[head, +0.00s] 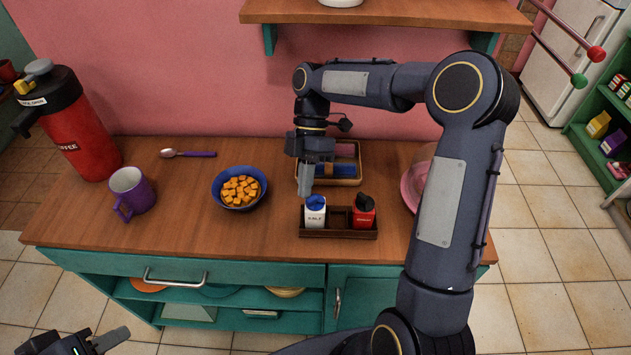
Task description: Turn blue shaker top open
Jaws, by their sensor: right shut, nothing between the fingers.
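The white shaker with the blue top (315,212) stands upright in the left part of a dark wooden caddy (340,234) on the counter. A red shaker with a black top (364,211) stands in its right part. My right gripper (305,190) points down, its fingertips just above and behind the blue top. It is shut and empty; I cannot tell whether it touches the top. The top's turn position is too small to read. My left gripper (106,340) is at the bottom left, low in front of the counter, partly cut off, its jaw opening unclear.
A wooden tray (345,182) with blue and red items sits behind the caddy. A blue bowl of orange cubes (239,203), purple mug (133,192), spoon (188,154) and red coffee flask (85,135) stand left. A pink dish (408,188) is partly hidden by my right arm. A shelf (390,12) hangs above.

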